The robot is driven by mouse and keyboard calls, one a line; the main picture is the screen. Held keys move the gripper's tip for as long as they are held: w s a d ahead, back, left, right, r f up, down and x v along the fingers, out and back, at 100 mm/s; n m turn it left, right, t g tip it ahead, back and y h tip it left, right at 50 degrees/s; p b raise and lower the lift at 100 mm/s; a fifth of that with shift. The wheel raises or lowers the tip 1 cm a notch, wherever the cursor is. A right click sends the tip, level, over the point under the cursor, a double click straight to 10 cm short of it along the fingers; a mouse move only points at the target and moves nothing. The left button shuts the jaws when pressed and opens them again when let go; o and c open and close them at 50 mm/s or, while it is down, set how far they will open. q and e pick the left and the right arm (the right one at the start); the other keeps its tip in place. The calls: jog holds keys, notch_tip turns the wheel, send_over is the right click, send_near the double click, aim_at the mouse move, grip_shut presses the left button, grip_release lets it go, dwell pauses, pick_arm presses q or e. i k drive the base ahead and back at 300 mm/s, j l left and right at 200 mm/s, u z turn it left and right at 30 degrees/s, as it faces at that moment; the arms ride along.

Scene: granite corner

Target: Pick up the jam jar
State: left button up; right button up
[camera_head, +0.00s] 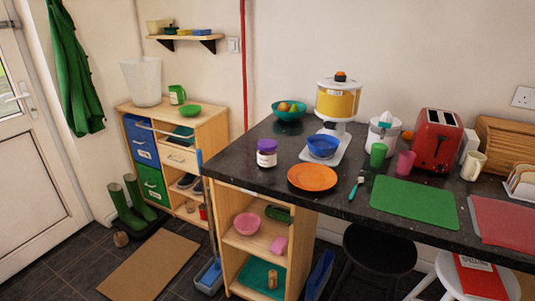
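A jar with a purple lid and a pale label (267,153), which looks like the jam jar, stands upright on the dark granite counter (255,180). It is near the counter's left end, behind and left of an orange plate (312,177) and left of a blue bowl (322,146). Nothing covers it. Neither of my grippers shows in the head view.
A juice dispenser (338,100) stands behind the blue bowl. A teal fruit bowl (289,112) is at the back. Green (414,201) and red (505,222) mats, cups and a red toaster (437,140) fill the right. Two stools stand below the front edge.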

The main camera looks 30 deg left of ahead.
aim_at(266, 159)
jog(key=l+u, duration=0.15)
jog(key=u, duration=1.05)
